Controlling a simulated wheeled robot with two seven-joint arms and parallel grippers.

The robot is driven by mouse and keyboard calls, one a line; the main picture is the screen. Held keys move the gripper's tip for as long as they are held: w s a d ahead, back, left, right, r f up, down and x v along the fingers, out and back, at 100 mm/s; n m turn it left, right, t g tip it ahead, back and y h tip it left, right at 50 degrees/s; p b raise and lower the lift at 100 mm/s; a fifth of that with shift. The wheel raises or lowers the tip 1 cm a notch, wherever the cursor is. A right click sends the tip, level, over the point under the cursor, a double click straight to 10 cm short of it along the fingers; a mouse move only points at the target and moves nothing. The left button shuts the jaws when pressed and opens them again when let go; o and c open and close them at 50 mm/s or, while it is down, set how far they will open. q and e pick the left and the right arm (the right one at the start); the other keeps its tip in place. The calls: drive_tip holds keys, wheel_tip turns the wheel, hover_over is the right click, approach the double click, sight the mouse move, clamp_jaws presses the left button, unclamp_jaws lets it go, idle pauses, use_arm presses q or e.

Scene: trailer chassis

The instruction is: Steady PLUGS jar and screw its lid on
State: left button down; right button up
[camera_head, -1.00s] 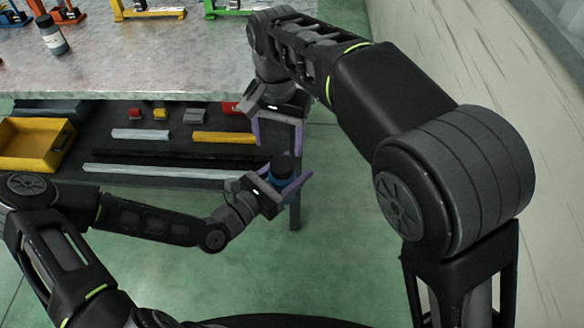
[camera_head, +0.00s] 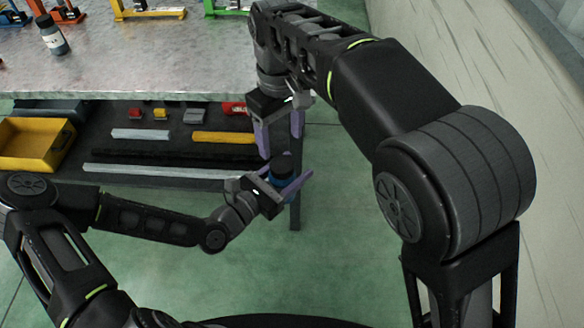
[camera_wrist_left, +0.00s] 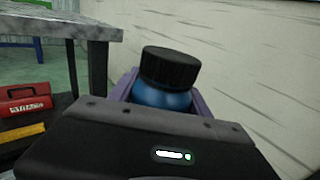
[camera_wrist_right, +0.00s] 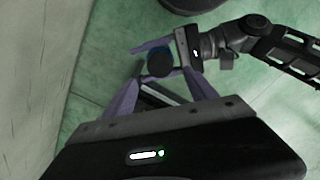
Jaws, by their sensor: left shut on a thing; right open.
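The blue jar (camera_head: 284,180) with a black lid (camera_head: 283,163) on its top is held off the table, in front of the bench's right end. My left gripper (camera_head: 287,184) is shut on the jar's body. In the left wrist view the jar (camera_wrist_left: 160,97) stands upright between the purple fingers, its black lid (camera_wrist_left: 169,68) on top. My right gripper (camera_head: 280,138) is open and empty, pointing down just above the lid. In the right wrist view the round dark lid (camera_wrist_right: 160,62) shows beyond the open fingers. Any lettering on the jar is hidden.
The metal bench (camera_head: 150,70) carries a second dark-capped bottle (camera_head: 52,36) and several coloured fixtures at the back. The lower shelf holds a yellow bin (camera_head: 35,145) and bars. A bench leg (camera_head: 295,208) stands close behind the jar. A pale wall (camera_head: 470,80) is at right.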

sight(282, 164)
drive_tip(key=shift+f, duration=4)
drive_tip(key=shift+c, duration=0.4)
clamp_jaws()
drive_tip(key=shift+o, duration=1.1)
unclamp_jaws()
